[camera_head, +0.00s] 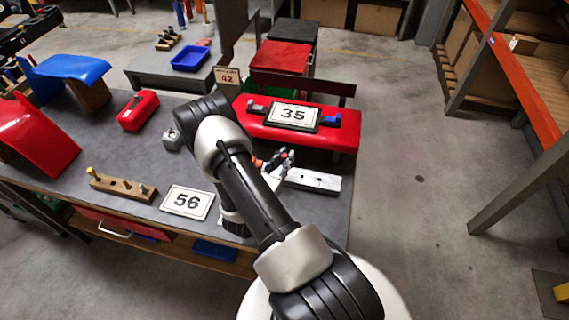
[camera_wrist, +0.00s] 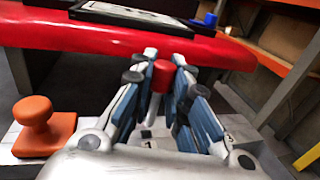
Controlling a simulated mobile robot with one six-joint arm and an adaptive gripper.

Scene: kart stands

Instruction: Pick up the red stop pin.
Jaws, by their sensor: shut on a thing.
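The red stop pin (camera_wrist: 162,74) shows in the wrist view as a rounded red head between my fingertips. My gripper (camera_wrist: 161,88) is shut on it, with a finger on each side. A pale block (camera_head: 313,180) with dark markings lies below my gripper and also shows in the wrist view (camera_wrist: 240,128). I cannot tell whether the pin touches the block. In the head view my gripper (camera_head: 281,160) is over the block's left end, near the table's right edge.
An orange knobbed piece (camera_wrist: 42,128) stands left of my gripper. Just behind is a red curved panel (camera_head: 340,138) bearing the "35" plate (camera_head: 293,115). The "56" plate (camera_head: 187,202) and a wooden pin block (camera_head: 122,187) lie left on the grey table (camera_head: 130,160).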

